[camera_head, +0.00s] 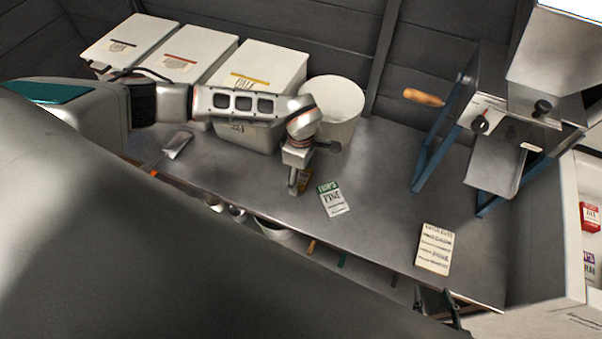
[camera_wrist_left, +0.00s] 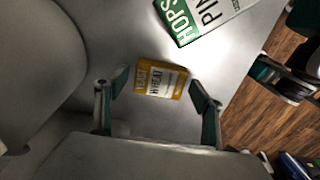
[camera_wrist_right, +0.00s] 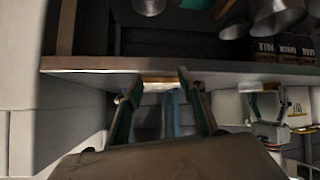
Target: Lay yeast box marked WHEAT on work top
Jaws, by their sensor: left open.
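The yeast box marked WHEAT (camera_wrist_left: 160,80), yellow with a white label, lies flat on the grey work top (camera_wrist_left: 120,35). In the head view only a yellow sliver of it (camera_head: 307,175) shows beside my left gripper (camera_head: 295,188). In the left wrist view my left gripper (camera_wrist_left: 160,92) is open, with one finger on each side of the box and visible gaps between fingers and box. My right gripper (camera_wrist_right: 160,90) is open in its wrist view, in front of a long horizontal edge, with no object seen held between its fingers.
A green-and-white hops packet (camera_head: 333,198) lies right of my left gripper. A printed card (camera_head: 435,248) lies near the front edge. White bins and a white bucket (camera_head: 334,100) stand behind. A blue-legged metal mill (camera_head: 497,165) stands at right. A scoop (camera_head: 177,146) lies left.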

